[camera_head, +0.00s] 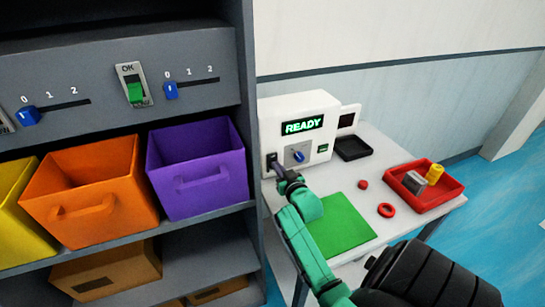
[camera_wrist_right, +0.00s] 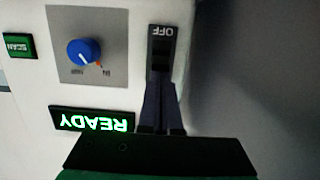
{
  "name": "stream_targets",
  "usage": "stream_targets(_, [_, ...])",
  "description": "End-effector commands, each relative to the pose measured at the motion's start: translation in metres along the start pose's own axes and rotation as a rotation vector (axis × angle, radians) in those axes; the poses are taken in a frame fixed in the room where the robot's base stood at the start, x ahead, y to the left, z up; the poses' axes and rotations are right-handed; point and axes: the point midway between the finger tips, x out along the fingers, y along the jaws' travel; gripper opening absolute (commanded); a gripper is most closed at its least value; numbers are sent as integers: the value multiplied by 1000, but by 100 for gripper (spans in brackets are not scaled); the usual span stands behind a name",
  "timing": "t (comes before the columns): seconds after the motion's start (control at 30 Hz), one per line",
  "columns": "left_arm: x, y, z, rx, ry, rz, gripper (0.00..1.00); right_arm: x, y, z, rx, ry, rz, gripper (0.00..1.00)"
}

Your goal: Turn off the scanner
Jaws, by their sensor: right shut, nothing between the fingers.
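The scanner (camera_head: 322,108) is a white box on the white table, with a lit green READY display (camera_head: 303,126). Its black power switch (camera_head: 271,158) is on the left of its front. The wrist view shows the switch (camera_wrist_right: 162,45) upside down, with the OFF label visible. My right gripper (camera_head: 278,171) is shut and empty, with its fingertips at the switch. In the wrist view its dark fingers (camera_wrist_right: 160,88) cover the end of the switch away from the label. I cannot tell whether they touch it. My left gripper is not in view.
Beside the switch are a blue knob (camera_head: 299,157) and a green SCAN button (camera_wrist_right: 19,46). The table holds a green mat (camera_head: 345,228), a black tray (camera_head: 353,148) and a red tray (camera_head: 450,194). A grey shelf with purple (camera_head: 197,175) and orange bins stands close on the left.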

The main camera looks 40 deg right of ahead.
Motion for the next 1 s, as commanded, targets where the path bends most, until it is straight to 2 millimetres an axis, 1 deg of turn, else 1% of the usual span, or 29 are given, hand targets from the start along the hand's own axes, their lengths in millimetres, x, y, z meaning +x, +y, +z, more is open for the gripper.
stream_targets(0.03, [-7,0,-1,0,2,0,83,-6,2,0,1,-4,0,0])
stream_targets(0.1, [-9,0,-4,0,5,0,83,-10,3,5,1,-4,0,0])
stream_targets(0.17, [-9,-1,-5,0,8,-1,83,-10,3,8,2,-2,0,0])
stream_targets(0.37, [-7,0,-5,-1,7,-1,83,-10,3,8,2,0,0,0])
stream_targets(0.47, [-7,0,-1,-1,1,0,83,-15,3,9,2,-2,0,0])
stream_targets(0.57, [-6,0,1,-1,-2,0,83,-29,3,10,2,-3,0,0])
stream_targets(0.67, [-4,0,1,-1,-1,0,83,-52,3,11,3,-5,0,0])
stream_targets(0.9, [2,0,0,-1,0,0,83,-112,2,12,2,-5,0,0])
stream_targets(1.0, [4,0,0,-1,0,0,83,-132,3,11,2,-5,1,0])
